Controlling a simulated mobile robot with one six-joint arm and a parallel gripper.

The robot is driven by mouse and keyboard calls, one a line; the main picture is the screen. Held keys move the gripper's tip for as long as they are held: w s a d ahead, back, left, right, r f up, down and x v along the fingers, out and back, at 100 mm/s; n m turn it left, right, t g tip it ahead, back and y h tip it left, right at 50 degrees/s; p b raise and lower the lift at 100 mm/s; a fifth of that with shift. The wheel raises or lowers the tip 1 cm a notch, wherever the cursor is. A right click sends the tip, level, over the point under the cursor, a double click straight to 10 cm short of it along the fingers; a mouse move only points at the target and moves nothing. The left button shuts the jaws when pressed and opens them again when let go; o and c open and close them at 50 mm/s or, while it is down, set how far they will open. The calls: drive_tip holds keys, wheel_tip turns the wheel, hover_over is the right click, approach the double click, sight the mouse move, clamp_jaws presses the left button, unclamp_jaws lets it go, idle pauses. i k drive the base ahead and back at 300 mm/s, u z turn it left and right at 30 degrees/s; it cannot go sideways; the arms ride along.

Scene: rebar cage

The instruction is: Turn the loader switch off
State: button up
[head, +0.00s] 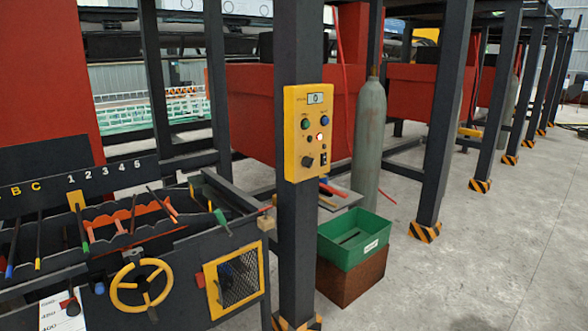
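A yellow control panel (308,132) is fixed to a dark upright post near the middle of the head view. It has a small display (316,98) that seems to read 0. Below are a green button (305,124), a blue button or knob (325,120) and a bright red light or button (319,137). Lower down are a black round knob (307,161) and a small black switch (323,158). The labels are too small to read, so I cannot tell which one is the loader switch or its position. My gripper is not in view.
A dark machine with a yellow handwheel (140,287) and a yellow-framed mesh door (237,282) stands at left. Right of the post are a green bin (354,238) on a brown box (350,277) and a grey gas cylinder (369,140). The floor (470,270) at right is clear.

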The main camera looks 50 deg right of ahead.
sight(307, 162)
drive_tip(key=u, duration=0.2)
drive_tip(key=k, duration=1)
drive_tip(key=z, duration=0.65)
drive_tip(key=i, duration=1.05)
drive_tip(key=u, duration=0.1)
